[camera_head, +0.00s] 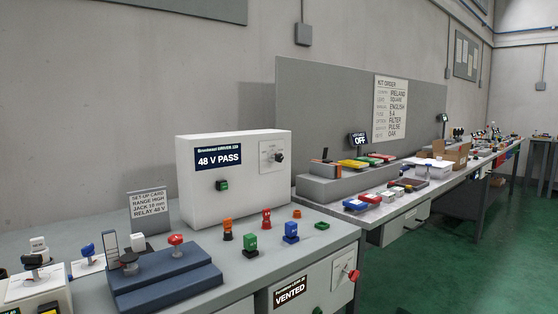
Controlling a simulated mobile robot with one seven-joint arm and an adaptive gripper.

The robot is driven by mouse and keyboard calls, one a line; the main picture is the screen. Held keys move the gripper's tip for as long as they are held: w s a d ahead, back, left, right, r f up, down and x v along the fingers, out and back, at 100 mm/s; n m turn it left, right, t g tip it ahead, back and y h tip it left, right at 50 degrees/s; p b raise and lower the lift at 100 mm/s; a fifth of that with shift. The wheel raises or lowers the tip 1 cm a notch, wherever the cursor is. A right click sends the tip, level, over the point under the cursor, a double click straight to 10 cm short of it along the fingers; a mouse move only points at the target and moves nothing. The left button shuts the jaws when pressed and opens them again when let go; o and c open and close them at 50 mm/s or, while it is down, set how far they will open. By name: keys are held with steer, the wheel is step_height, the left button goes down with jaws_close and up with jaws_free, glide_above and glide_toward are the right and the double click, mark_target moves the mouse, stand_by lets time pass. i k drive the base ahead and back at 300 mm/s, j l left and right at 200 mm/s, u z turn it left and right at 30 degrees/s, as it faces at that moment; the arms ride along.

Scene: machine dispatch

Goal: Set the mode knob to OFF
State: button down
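A white tester box (232,179) stands on the near grey bench. Its display (219,160) reads "48 V PASS". A black knob (279,157) sits on a pale dial plate at the right of its front; the dial lettering and pointer direction are too small to read. A red knob or valve handle (353,275) is on a white panel under the bench, near a display (290,291) reading "VENTED". No label clearly marks either one as the mode knob. My gripper is not in view.
A set-up card (148,204), a blue stepped fixture (165,277) and several coloured connectors (250,244) stand on the near bench. A small "OFF" display (360,140) is on the bench behind. Green floor (455,265) is open at right.

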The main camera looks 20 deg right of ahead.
mark_target(279, 157)
steer(key=i+l+z, duration=0.3)
steer(key=z, duration=0.2)
steer(key=i+l+z, duration=0.3)
steer(key=z, duration=0.2)
steer(key=i+j, duration=0.3)
steer(key=j, duration=0.2)
